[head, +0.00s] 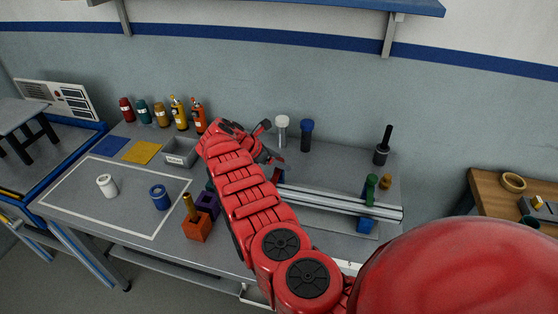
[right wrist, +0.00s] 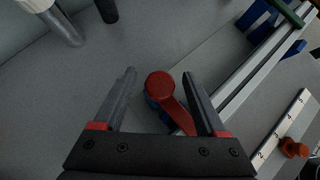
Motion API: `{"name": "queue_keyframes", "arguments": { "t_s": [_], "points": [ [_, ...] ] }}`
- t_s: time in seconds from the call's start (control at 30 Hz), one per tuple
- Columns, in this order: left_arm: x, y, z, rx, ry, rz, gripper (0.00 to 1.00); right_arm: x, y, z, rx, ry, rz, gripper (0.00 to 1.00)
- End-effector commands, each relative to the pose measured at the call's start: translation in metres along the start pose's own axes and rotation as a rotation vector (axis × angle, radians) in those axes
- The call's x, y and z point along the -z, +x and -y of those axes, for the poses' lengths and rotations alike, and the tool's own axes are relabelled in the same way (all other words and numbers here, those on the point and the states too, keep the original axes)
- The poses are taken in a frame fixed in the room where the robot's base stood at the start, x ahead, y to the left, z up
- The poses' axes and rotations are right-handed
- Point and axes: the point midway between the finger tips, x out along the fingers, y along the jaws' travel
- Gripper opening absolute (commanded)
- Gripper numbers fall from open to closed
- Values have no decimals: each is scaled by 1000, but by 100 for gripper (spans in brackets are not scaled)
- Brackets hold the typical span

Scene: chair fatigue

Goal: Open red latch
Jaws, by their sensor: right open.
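The red latch (right wrist: 172,98) shows in the right wrist view as a round red knob with a lever arm slanting down to the right. It has a blue base, mostly hidden under it. My right gripper (head: 269,142) is open, and its two fingers lie either side of the latch knob in the wrist view. The lever's lower end passes close to the right finger; I cannot tell whether they touch. In the head view my right arm and gripper cover much of the area by the rail's left end. My left gripper is not in view.
A metal rail (head: 335,201) runs across the bench, with a green latch (head: 371,188) near its right end. Behind stand a white-capped container (head: 282,128) and a blue-capped one (head: 306,134). Bottles (head: 179,112) and a grey bin (head: 180,155) stand left.

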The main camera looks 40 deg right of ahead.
Motion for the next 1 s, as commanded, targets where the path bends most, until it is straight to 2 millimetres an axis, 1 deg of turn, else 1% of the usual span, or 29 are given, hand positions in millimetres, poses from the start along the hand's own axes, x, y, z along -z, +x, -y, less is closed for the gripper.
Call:
{"name": "queue_keyframes", "arguments": {
  "t_s": [0.2, 0.23, 0.37, 0.4, 0.47, 0.5, 0.57, 0.6, 0.63, 1.0],
  "points": [
    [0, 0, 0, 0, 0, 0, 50, 0, 0, 0, 0, 1, 0, 74],
    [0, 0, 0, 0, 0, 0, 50, 0, 0, 0, 0, 1, 0, 70],
    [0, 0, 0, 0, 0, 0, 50, 0, 0, 0, 0, 0, 0, 46],
    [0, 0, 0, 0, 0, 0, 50, 0, 0, 0, 0, 0, 0, 39],
    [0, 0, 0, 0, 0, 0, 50, 0, 0, 0, 0, 0, 0, 28],
    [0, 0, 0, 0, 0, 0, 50, 0, 0, 0, 0, 1, 0, 21],
    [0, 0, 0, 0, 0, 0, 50, 0, 0, 0, 0, 0, 0, 10],
    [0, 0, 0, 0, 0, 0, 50, 0, 0, 0, 0, 0, 0, 3],
    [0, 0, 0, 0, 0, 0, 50, 0, 0, 0, 0, 0, 0, 0],
    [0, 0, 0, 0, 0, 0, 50, 0, 0, 0, 0, 0, 0, 0]
  ]
}}
